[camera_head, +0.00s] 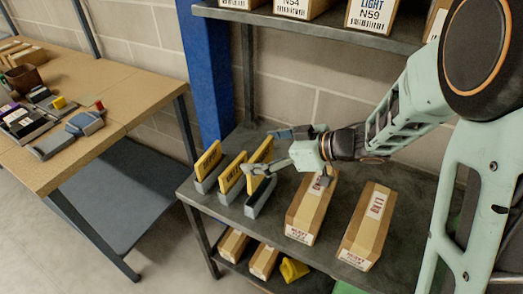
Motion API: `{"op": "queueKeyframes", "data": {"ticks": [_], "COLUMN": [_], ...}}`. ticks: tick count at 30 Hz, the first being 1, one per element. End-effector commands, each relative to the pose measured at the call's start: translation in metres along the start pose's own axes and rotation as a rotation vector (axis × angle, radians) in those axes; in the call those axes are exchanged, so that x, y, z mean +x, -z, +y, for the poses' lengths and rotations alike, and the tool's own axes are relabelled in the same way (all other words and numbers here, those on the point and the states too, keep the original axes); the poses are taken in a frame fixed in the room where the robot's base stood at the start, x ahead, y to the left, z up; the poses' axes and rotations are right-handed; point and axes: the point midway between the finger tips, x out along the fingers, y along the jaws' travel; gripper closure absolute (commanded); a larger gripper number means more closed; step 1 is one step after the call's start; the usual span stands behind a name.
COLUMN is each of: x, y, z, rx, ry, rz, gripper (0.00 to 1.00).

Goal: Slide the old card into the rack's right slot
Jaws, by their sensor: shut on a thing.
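Three grey slot holders stand in a row on the dark shelf. A yellow card stands upright in the left holder (205,183) and another in the middle holder (229,194). My gripper (268,152) comes in from the right and is shut on a third yellow card (259,150), which I take for the old card. The held card is upright, just over the right slot (258,203). A finger hides its lower part, so I cannot tell whether its bottom edge is inside the slot.
Two long cardboard boxes (304,215) (368,226) lie on the shelf to the right. Labelled boxes (368,15) stand on the shelf above. A blue post (207,70) rises behind the left. A wooden workbench (60,155) with clutter stands left. Small boxes and a yellow item (293,269) sit below.

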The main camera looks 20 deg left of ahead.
Motion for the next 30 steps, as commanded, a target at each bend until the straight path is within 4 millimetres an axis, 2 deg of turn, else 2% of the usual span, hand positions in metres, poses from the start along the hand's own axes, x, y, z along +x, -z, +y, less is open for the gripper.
{"op": "queueKeyframes", "data": {"ticks": [30], "x": [0.033], "y": [-0.061], "z": [0.000], "rx": [0.001], "ry": [-0.001], "rz": [0.000], "gripper": [0.43]}}
